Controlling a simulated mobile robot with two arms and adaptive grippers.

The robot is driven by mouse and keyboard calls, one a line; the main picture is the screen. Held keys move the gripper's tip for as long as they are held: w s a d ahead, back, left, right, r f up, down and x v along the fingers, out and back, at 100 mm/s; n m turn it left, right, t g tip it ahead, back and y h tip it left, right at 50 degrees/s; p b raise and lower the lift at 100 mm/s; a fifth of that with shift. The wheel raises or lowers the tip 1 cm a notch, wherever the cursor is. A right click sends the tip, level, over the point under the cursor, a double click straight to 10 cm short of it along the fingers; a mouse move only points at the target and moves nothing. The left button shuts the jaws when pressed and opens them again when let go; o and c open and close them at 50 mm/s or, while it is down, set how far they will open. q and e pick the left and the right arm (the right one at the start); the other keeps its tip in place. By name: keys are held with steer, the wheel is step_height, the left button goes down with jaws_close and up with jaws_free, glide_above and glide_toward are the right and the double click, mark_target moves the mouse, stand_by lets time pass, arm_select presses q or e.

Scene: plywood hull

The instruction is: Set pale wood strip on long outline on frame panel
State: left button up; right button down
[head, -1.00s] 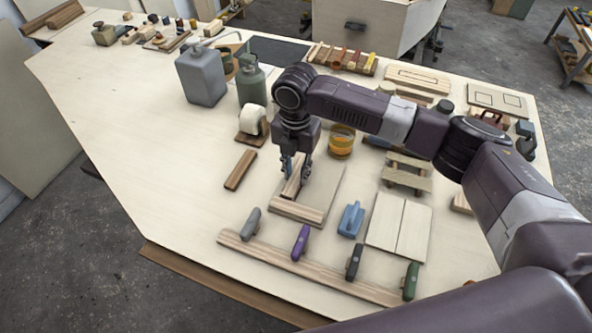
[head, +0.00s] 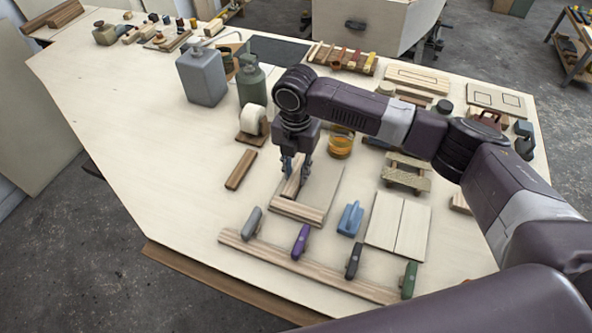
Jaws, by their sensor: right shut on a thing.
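My right gripper (head: 298,170) points down at the middle of the table and is shut on a pale wood strip (head: 290,187). The strip lies low over a flat board (head: 325,185) with another wooden strip (head: 297,212) along its front edge; I cannot tell whether the held strip touches the board. The gripper hides part of the strip. A pale panel with a long dark outline (head: 418,77), which looks like the frame panel, lies at the back right, well apart from the gripper. My left gripper is not in view.
A brown wood block (head: 240,170) lies left of the gripper. A tape roll (head: 252,120), green canister (head: 252,85) and amber jar (head: 341,142) stand behind. A rail (head: 310,268) with several handled tools is in front. The table's left side is clear.

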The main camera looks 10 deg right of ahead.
steer(key=c, duration=1.6)
jaws_free()
step_height(320, 180, up, 12)
steer(key=shift+f, duration=0.1)
